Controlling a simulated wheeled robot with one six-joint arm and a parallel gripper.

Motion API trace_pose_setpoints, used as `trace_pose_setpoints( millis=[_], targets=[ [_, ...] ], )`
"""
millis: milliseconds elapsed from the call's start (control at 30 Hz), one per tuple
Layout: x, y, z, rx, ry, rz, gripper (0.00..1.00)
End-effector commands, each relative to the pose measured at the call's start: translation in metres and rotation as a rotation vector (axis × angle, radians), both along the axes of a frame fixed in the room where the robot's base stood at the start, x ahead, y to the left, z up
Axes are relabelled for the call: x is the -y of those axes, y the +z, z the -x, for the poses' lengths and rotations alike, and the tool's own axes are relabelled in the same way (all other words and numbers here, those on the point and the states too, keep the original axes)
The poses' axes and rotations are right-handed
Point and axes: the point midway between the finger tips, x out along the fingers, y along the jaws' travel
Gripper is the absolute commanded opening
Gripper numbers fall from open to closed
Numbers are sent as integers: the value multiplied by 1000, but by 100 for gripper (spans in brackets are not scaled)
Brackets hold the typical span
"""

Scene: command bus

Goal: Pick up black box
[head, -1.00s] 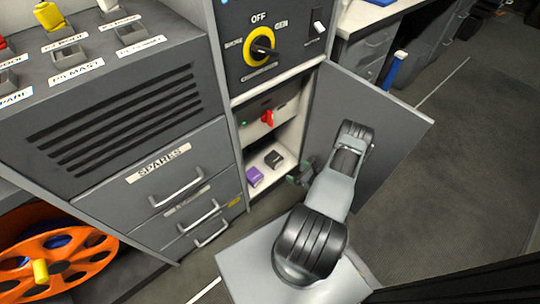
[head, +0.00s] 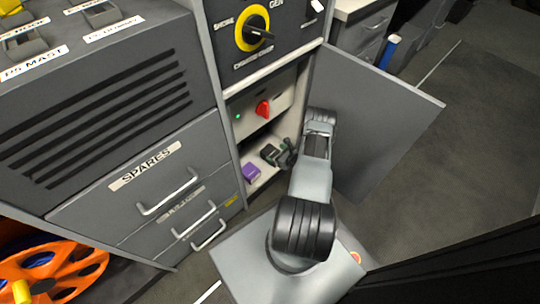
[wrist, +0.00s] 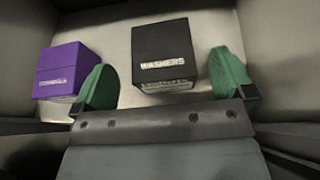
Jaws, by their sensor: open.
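The black box (wrist: 163,55), labelled WASHERS, sits on the pale floor of the open cabinet in the wrist view. It also shows in the head view (head: 270,155), just left of my gripper. My gripper (wrist: 162,82) is open and empty. Its two green fingertips point into the cabinet, one to either side of the box's line, with the box just ahead of and between them. In the head view my gripper (head: 286,153) is at the cabinet opening, its fingers small and partly merged with the box.
A purple box (wrist: 68,69) stands left of the black box, close to my left fingertip. The open cabinet door (head: 372,125) stands right of my arm. A red switch (head: 263,109) is above the boxes. Drawers (head: 150,190) are to the left.

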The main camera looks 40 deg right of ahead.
Motion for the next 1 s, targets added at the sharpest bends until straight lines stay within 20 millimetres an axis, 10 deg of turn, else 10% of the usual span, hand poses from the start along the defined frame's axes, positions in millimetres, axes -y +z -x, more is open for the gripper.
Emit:
trace_pose_setpoints(
  millis=[667, 1000],
  targets=[
    [-9, -18, -43, 0, 3, 1, 99],
    [-9, -18, -42, 0, 4, 1, 66]
  ],
)
